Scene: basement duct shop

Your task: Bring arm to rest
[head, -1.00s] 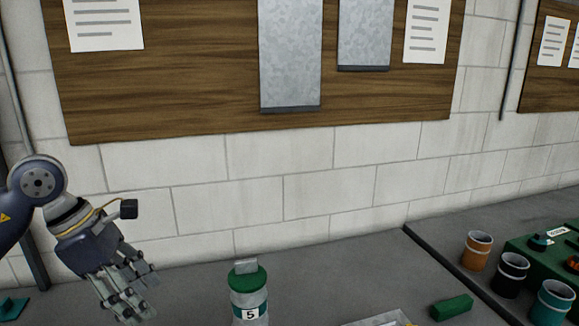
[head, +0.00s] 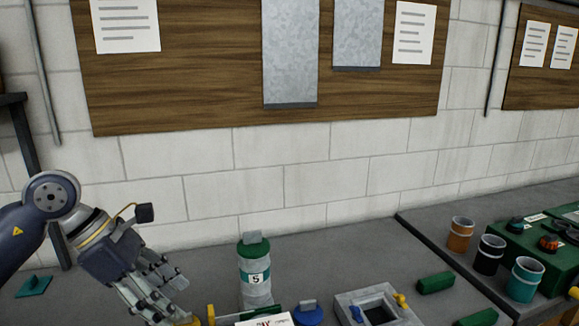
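My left arm comes in from the left, and its gripper (head: 172,305) hangs over the grey bench, tilted down to the right. My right arm and gripper are not in view.
A grey canister with a green lid (head: 254,275) marked 5 stands right of my gripper. Nearby are a blue-lidded item (head: 308,313), a grey square frame (head: 344,300), green blocks (head: 435,283) and several cups (head: 490,255). A teal piece (head: 34,286) lies left.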

